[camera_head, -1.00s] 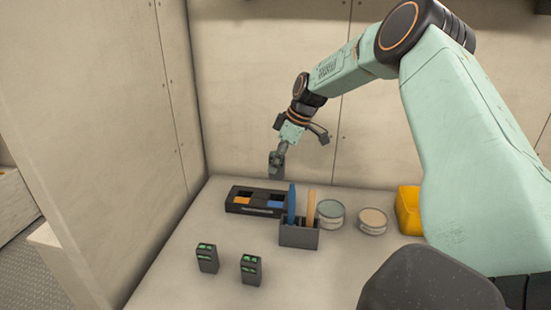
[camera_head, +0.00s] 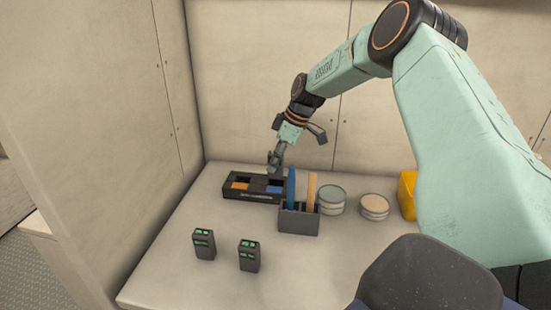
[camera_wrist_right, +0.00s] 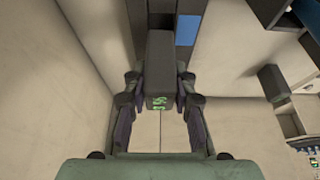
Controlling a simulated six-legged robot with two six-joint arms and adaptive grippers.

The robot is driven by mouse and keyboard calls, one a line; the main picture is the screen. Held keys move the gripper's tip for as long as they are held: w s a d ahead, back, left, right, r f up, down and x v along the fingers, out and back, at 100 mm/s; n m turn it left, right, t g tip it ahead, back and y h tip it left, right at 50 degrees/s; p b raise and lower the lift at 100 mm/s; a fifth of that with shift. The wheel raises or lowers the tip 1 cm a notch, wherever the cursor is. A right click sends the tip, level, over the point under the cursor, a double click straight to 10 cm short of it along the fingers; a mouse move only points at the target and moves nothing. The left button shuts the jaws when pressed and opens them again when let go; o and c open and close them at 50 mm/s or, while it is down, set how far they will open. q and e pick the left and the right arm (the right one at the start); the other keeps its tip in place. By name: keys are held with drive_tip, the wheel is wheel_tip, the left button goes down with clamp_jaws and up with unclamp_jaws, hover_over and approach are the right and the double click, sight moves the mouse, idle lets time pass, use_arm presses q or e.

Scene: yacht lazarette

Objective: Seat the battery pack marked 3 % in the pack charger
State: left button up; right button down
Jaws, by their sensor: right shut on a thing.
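The pack charger (camera_head: 236,194) is a dark, low box at the back of the counter, with an orange patch at left and a blue patch at right. My right gripper (camera_head: 273,168) is directly above or at the charger's rear. It is shut on a dark battery pack (camera_wrist_right: 159,62), which sits between both fingers in the right wrist view, green marks facing the camera. I cannot read its percentage. The charger's blue patch (camera_wrist_right: 187,30) shows beside the pack there. Whether the pack touches the charger or is in a bay cannot be told. My left gripper is out of view.
Two other dark packs with green marks, left (camera_head: 204,244) and right (camera_head: 249,256), stand upright in front. A grey holder (camera_head: 298,222) with blue and orange upright discs is close right of the charger. Two round tins (camera_head: 331,200) (camera_head: 374,207) and a yellow object (camera_head: 407,195) stand further right.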

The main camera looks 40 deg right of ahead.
drive_tip(key=shift+s+a+f, duration=0.15)
drive_tip(key=shift+f, duration=0.2)
drive_tip(key=shift+d+f, duration=0.2)
drive_tip(key=shift+d, duration=0.05)
drive_tip(key=shift+a+r, duration=0.15)
drive_tip(key=shift+d, duration=0.25)
drive_tip(key=shift+a, duration=0.15)
idle(0.5)
